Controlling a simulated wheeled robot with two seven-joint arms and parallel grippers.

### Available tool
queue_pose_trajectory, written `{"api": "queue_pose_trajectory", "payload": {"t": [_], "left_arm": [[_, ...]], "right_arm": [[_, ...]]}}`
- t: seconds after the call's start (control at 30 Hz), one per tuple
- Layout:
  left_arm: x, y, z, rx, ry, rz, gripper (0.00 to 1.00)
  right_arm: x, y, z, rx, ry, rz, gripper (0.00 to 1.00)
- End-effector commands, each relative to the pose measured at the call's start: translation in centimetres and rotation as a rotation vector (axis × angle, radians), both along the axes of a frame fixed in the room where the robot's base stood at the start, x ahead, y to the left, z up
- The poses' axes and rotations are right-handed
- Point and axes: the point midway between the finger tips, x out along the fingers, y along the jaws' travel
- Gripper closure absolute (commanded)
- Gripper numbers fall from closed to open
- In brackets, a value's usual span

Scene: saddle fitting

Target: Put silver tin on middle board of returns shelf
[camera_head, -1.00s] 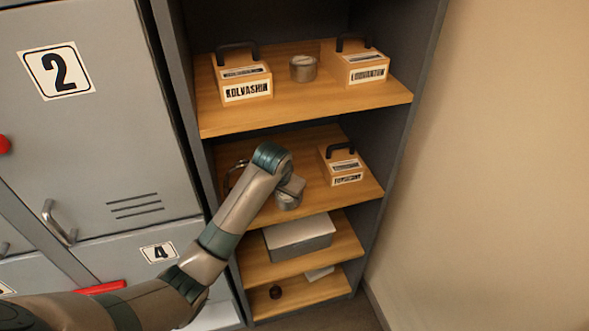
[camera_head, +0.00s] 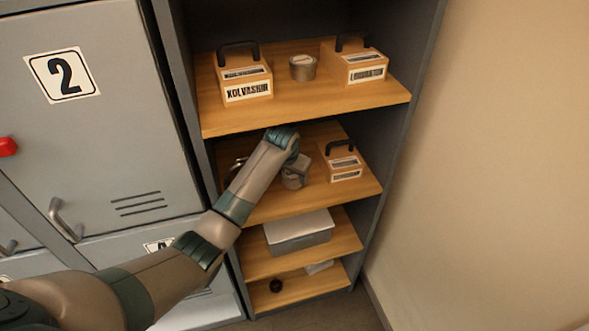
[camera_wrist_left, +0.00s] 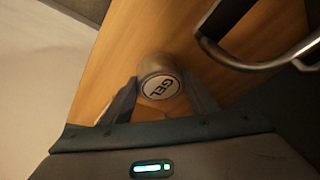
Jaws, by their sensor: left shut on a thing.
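My left gripper (camera_head: 297,163) is shut on a silver tin (camera_head: 294,180) within the shelf, at the second board from the top (camera_head: 262,207). Wood lies beyond the tin; I cannot tell whether the tin touches the board. My arm hides part of the board's left side. My right gripper is not in view.
A wooden box with a black handle (camera_head: 343,164) stands right of the tin. A curved metal handle (camera_wrist_left: 255,66) is close by on the other side. The top board holds two labelled boxes and another round tin (camera_head: 303,67). A grey box (camera_head: 298,232) sits below.

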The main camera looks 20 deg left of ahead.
Motion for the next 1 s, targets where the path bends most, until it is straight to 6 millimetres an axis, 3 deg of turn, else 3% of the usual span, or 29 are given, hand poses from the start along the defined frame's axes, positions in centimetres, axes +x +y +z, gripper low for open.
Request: {"api": "queue_pose_trajectory", "payload": {"t": [0.37,0.53,0.93,0.97,1.0], "left_arm": [[3.7,0.2,0.3,0.000,0.000,0.000,0.73],[3.4,0.2,-1.2,0.000,0.000,0.000,0.73],[3.5,0.2,-1.7,0.000,-0.001,0.000,0.73],[3.4,0.2,-1.7,0.000,-0.001,0.000,0.39],[3.4,0.2,-1.7,0.000,0.000,0.000,0.29]], "right_arm": [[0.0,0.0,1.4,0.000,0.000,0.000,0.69],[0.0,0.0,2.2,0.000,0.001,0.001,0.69],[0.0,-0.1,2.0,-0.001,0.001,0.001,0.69],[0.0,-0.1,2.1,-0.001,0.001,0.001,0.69],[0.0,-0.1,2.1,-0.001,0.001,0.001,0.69]]}}
